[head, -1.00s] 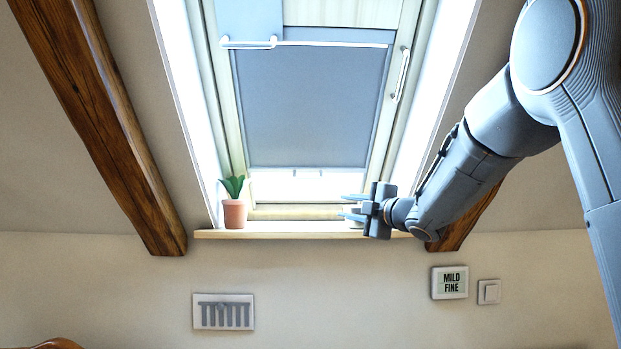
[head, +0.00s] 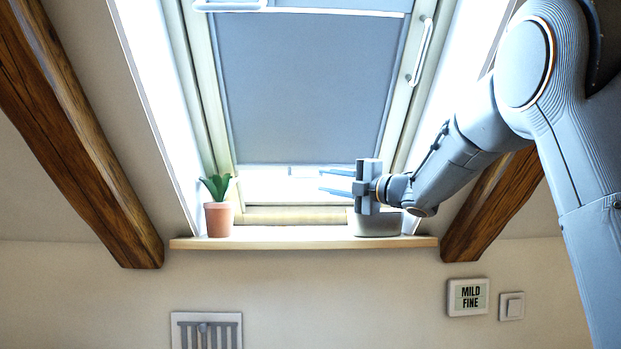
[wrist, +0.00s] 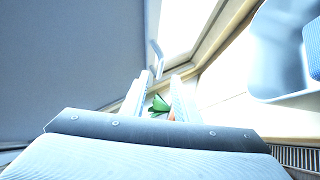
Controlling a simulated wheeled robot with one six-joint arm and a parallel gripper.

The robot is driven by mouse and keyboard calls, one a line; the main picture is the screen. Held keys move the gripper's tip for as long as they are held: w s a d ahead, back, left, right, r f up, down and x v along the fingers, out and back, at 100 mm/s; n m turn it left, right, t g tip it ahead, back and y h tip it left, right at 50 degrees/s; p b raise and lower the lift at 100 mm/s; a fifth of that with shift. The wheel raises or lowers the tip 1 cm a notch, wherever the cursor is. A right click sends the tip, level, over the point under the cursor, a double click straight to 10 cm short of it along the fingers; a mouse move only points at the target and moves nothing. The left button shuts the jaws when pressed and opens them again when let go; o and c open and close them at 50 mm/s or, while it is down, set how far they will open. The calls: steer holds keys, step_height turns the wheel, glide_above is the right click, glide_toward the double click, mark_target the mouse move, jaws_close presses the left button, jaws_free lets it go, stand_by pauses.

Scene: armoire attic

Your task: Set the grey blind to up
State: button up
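The grey blind (head: 310,85) covers most of the roof window in the head view. Its lower edge, with a small pale tab (head: 303,171), lies low on the window, with a bright uncovered strip beneath it. The large grey-blue surface at the left of the wrist view (wrist: 60,50) looks like the blind. My gripper (head: 322,182) is in front of the lower right of the window, just below the level of the blind's lower edge. Its two fingers point left and are apart, with nothing between them. The wrist view also shows the separated fingers (wrist: 158,92).
A potted plant (head: 219,219) stands at the left of the wooden sill (head: 300,243). A grey container (head: 376,226) stands on the sill below my gripper. A white handle (head: 420,52) is on the right window frame. Wooden beams (head: 80,140) flank the window.

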mark_target(306, 177)
steer(key=p+x, duration=0.2)
steer(key=x, duration=0.4)
steer(key=shift+w+a, duration=0.1)
steer(key=shift+a, duration=0.3)
jaws_close()
